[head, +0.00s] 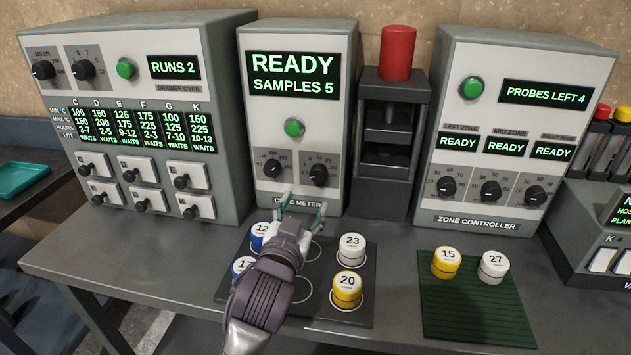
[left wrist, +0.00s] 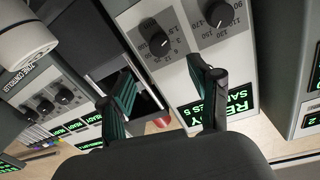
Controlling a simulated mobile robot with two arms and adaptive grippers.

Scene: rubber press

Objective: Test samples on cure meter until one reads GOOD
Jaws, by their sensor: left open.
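The cure meter (head: 318,109) stands in the middle of the bench in the head view, its screen reading "READY SAMPLES 5", with a green button (head: 294,128) and two knobs below. My left gripper (head: 302,200) is open in front of its lower edge, fingers spread and empty. In the left wrist view the gripper (left wrist: 160,95) is open before the meter's knobs. On a dark mat (head: 362,316) are sample pucks: blue-and-white 12 (head: 262,232), white 23 (head: 351,248), yellow 20 (head: 347,287) and a puck 17 or similar (head: 242,266), partly hidden by my arm.
A drawer oven (head: 128,70) reads "RUNS 2" at left. A press with a red top (head: 397,52) and the zone controller (head: 517,120), "PROBES LEFT 4", stand right. Pucks 15 (head: 446,262) and 27 (head: 493,267) sit on a green mat (head: 470,316). A teal tray (head: 22,178) is far left.

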